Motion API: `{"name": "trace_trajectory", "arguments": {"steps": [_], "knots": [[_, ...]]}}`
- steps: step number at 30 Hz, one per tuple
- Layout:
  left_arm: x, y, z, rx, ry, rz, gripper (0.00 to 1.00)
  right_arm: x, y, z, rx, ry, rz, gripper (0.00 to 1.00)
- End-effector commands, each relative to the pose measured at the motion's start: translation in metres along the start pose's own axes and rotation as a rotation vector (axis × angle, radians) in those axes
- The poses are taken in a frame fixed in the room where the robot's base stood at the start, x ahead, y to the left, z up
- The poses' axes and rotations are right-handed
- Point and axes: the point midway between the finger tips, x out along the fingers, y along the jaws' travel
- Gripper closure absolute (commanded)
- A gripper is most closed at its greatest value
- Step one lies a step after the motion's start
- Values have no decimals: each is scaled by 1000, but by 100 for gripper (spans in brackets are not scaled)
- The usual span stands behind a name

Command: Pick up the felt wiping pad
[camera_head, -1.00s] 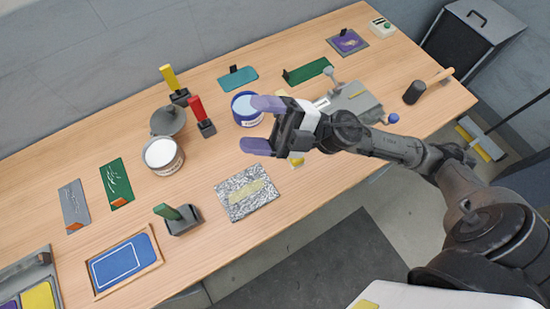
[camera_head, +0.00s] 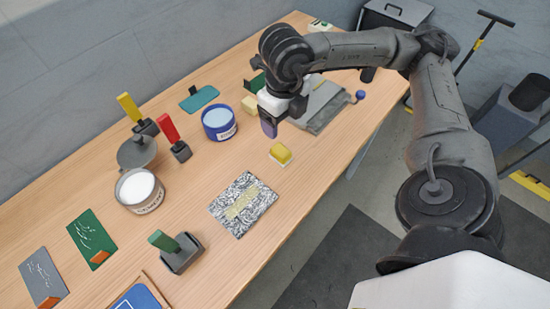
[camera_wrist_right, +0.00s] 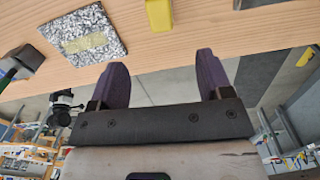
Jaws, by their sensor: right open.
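A yellow block with a pale base (camera_head: 281,153), which looks like the felt wiping pad, lies on the table in the head view. A second yellow block (camera_head: 250,106) lies farther back, so I cannot be sure which is the pad. My right gripper (camera_head: 269,124) points down over the table, just behind the nearer block in the head view; one purple finger shows clearly. In the right wrist view, the fingers (camera_wrist_right: 163,75) are apart with nothing between them. The yellow block (camera_wrist_right: 159,14) is beyond them at the top edge. My left gripper is not in view.
A speckled sheet with a yellowish patch (camera_head: 243,204) lies at the front. A blue tub (camera_head: 219,122), a white-filled tub (camera_head: 140,191) and red (camera_head: 169,128) and yellow (camera_head: 130,107) handled tools stand left. A grey plate (camera_head: 322,107) is right. Bare wood surrounds the nearer block.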

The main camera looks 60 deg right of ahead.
Motion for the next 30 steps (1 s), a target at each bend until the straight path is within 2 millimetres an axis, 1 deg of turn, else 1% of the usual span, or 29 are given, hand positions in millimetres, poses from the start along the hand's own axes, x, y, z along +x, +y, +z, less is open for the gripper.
{"name": "trace_trajectory", "arguments": {"steps": [1,6,12,16,23,26,30], "knots": [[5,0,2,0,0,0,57,10,-2,0,3,2,-8,28],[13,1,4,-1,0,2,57,40,-2,-1,2,3,-9,28],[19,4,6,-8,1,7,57,68,-1,0,1,2,-7,28],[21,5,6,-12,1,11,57,76,-1,0,0,1,-6,28],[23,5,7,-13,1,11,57,83,-1,0,0,1,-5,28],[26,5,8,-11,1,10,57,91,0,0,0,2,-4,28],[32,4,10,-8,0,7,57,110,1,1,0,3,-4,28]]}}
